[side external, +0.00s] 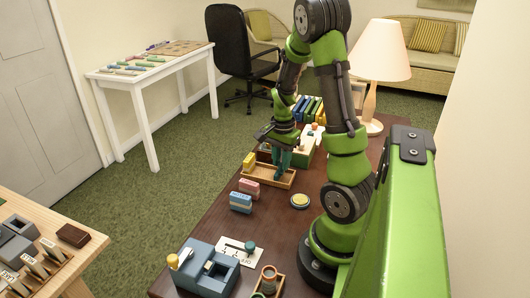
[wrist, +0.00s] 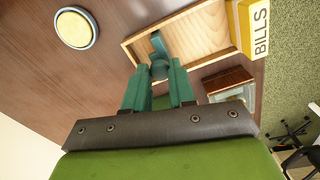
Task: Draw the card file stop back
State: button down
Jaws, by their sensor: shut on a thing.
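The card file is a shallow, open wooden tray (side external: 290,179) on the dark table; it also shows in the wrist view (wrist: 218,19). The stop (wrist: 157,42) is a teal piece with a rounded knob, standing at the tray's near part in the wrist view. My gripper (wrist: 159,70) has its teal fingers on either side of the knob and is shut on it. In the side view my gripper (side external: 281,163) points down into the tray, and its fingers hide the stop there. I see no cards in the visible part of the tray.
A yellow BILLS block (wrist: 252,27) stands against the tray's end. Pink (side external: 250,187) and blue (side external: 240,203) blocks and a round yellow-topped disc (side external: 299,201) stand nearby. A blue-grey device (side external: 205,268) is at the front; a lamp (side external: 381,55) stands behind.

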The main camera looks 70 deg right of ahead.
jog(key=s, duration=0.3)
jog(key=c, duration=0.9)
grip_release()
jog(key=shift+c, duration=0.2)
jog(key=shift+r, duration=0.1)
notch_tip(320, 180, up, 17)
